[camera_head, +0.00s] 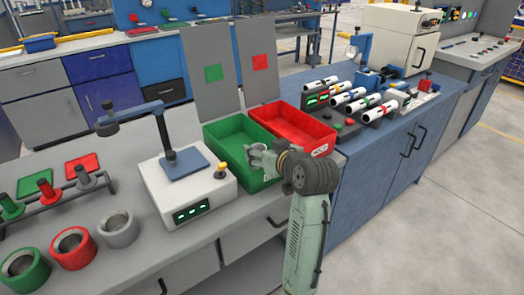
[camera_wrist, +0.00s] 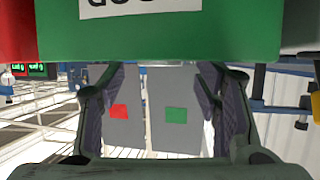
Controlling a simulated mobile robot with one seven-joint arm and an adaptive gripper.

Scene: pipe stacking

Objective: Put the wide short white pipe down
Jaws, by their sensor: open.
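A wide, short, pale grey-white pipe ring (camera_head: 118,230) stands upright on the grey bench at the left, beside a red one (camera_head: 73,248) and a green one (camera_head: 25,269). It is well away from my gripper and is the only wide, short pale pipe I can make out. My gripper (camera_head: 262,158) is over the green bin (camera_head: 216,131). In the wrist view my gripper (camera_wrist: 160,92) has its fingers spread with nothing between them. The green bin's labelled wall (camera_wrist: 120,42) fills the top there. The bin's floor is partly hidden by my gripper.
A red bin (camera_head: 318,133) adjoins the green bin. A white device with a tall stand (camera_head: 187,187) is close on the left. Several slim white pipes (camera_head: 365,104) lie on a rack at the right. Grey panels (camera_head: 212,85) rise behind the bins.

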